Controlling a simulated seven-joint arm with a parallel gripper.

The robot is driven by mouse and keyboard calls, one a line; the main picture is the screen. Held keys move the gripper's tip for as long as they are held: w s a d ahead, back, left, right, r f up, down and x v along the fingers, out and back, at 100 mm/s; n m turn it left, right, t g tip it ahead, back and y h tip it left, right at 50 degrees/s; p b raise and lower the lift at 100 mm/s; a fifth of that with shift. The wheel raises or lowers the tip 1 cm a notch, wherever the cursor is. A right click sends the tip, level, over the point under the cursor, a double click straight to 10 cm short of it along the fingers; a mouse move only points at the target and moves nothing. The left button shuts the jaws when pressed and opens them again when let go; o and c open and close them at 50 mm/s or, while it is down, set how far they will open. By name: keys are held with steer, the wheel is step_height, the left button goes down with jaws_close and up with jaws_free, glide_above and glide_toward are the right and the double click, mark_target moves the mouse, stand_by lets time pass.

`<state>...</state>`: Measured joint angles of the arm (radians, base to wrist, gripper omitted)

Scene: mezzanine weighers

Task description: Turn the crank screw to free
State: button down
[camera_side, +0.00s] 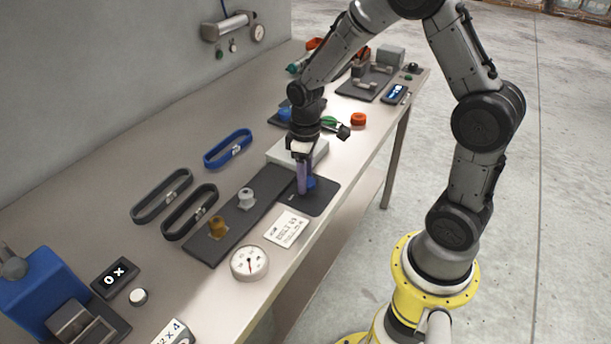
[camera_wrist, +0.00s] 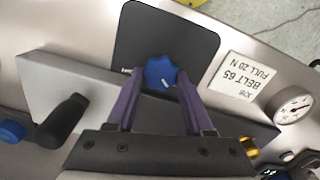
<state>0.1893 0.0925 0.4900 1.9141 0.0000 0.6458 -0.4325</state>
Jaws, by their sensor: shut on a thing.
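A blue lobed knob (camera_wrist: 160,72) with a white mark stands on a dark plate (camera_wrist: 196,42) near the bench's front edge. My gripper (camera_wrist: 162,82) has its two purple fingers on either side of the knob and is shut on it. In the side view, my gripper (camera_side: 304,188) points down over the plate (camera_side: 322,203), and the knob (camera_side: 311,182) is partly hidden behind the fingers. A black crank-like handle (camera_wrist: 62,122) stands on a pale grey block (camera_wrist: 48,82) beside the plate. What the knob's lower end joins is hidden.
A dark strip (camera_side: 240,226) with a brass pulley (camera_side: 217,229) and a silver pulley (camera_side: 246,199) lies left of my gripper. A card (camera_side: 286,229) and dial gauge (camera_side: 249,262) are in front. Belts (camera_side: 228,149) lie behind. Bare bench shows at left.

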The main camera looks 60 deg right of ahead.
steer(key=shift+r+n, duration=0.1)
steer(key=shift+n, duration=0.8)
steer(key=shift+c, duration=1.4)
jaws_free()
step_height(320, 180, up, 14)
